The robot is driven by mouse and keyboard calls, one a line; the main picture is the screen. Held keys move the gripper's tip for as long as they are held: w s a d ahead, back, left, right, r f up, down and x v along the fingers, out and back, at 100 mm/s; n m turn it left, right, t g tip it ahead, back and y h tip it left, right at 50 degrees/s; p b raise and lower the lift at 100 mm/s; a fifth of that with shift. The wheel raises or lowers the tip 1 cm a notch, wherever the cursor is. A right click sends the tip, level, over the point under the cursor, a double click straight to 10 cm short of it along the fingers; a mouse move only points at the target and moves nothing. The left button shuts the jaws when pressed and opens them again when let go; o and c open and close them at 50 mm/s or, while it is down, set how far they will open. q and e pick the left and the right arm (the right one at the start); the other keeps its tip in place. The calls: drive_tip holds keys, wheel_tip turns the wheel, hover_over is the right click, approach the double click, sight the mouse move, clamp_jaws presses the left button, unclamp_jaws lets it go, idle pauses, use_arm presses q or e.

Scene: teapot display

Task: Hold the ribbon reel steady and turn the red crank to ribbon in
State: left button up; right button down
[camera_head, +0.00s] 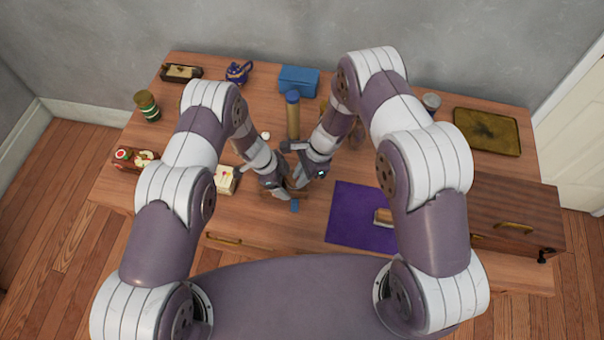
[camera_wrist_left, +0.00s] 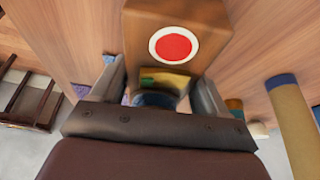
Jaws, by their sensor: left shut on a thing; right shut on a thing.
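The ribbon reel (camera_head: 294,190) is a small brown wooden thing at the table's front middle, mostly covered by my grippers in the head view. In the left wrist view its wooden body (camera_wrist_left: 205,22) shows a red disc in a white ring, with a yellow and blue part below. My left gripper (camera_head: 284,188) is shut on the reel, one finger each side in the left wrist view (camera_wrist_left: 160,88). My right gripper (camera_head: 312,178) is shut close beside it; its exact grip is hidden. I cannot make out the crank's handle.
A tan cylinder with a blue cap (camera_head: 293,118) stands just behind the grippers. A cream box (camera_head: 226,180) is to the left. A purple mat (camera_head: 345,215) lies to the right, beside a wooden chest (camera_head: 510,205). A blue box (camera_head: 299,80) and teapot (camera_head: 238,73) stand at the back.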

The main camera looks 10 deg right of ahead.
drive_tip(key=m, duration=0.1)
drive_tip(key=m+t, duration=0.1)
drive_tip(key=m, duration=0.1)
drive_tip(key=a+m, duration=0.1)
drive_tip(key=shift+s+m+t, duration=0.25)
drive_tip(key=shift+m+t, duration=0.05)
drive_tip(key=shift+t, duration=0.1)
drive_tip(key=m+t, duration=0.1)
drive_tip(key=m, duration=0.1)
drive_tip(key=a+m+t, duration=0.1)
drive_tip(key=m, duration=0.2)
drive_tip(key=shift+r+m+h, duration=0.1)
drive_tip(key=shift+m+h, duration=0.2)
drive_tip(key=shift+h, duration=0.1)
drive_tip(key=c, duration=1.1)
unclamp_jaws()
drive_tip(key=v, duration=1.2)
